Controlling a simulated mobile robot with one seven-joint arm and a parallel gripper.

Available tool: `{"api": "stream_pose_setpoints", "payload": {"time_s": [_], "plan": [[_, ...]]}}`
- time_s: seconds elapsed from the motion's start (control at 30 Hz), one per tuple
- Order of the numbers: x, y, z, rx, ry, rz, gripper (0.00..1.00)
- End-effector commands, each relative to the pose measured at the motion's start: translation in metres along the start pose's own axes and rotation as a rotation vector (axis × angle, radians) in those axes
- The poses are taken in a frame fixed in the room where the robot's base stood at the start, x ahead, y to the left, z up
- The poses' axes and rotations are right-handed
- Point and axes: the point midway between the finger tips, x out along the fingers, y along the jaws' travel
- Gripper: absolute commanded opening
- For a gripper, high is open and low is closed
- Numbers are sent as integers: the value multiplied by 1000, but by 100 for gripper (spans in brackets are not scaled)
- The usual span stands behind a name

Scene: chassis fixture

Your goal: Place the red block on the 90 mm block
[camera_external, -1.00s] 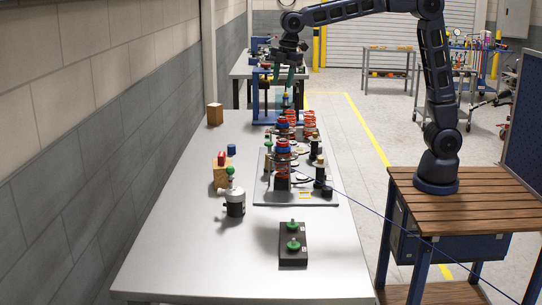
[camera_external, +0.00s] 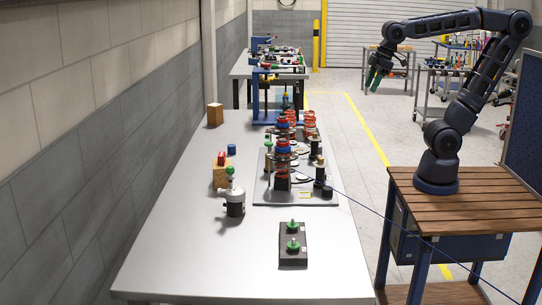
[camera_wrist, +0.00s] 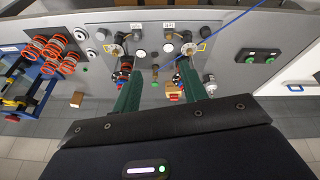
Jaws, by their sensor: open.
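No size marking is legible, so I cannot tell which is the 90 mm block. My gripper (camera_external: 374,80) hangs off to the right of the bench, above the floor, well apart from both blocks. In the wrist view its green fingers (camera_wrist: 163,98) are spread wide with nothing held between them.
A plate with springs and fittings (camera_external: 262,194) fills the bench's middle right. A black box with green knobs (camera_external: 292,258) lies nearer. The front left is clear.

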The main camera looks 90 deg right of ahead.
Motion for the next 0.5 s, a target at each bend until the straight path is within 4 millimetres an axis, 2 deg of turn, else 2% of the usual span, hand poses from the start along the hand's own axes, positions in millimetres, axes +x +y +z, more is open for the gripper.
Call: {"api": "stream_pose_setpoints", "payload": {"time_s": [0.03, 0.2, 0.33, 0.5], "plan": [[2, -2, 19, 36, 12, 0, 43], [11, -9, 62, 145, 38, -4, 43], [16, -12, 81, 193, 50, -7, 43], [20, -13, 88, 213, 53, -9, 43]]}}
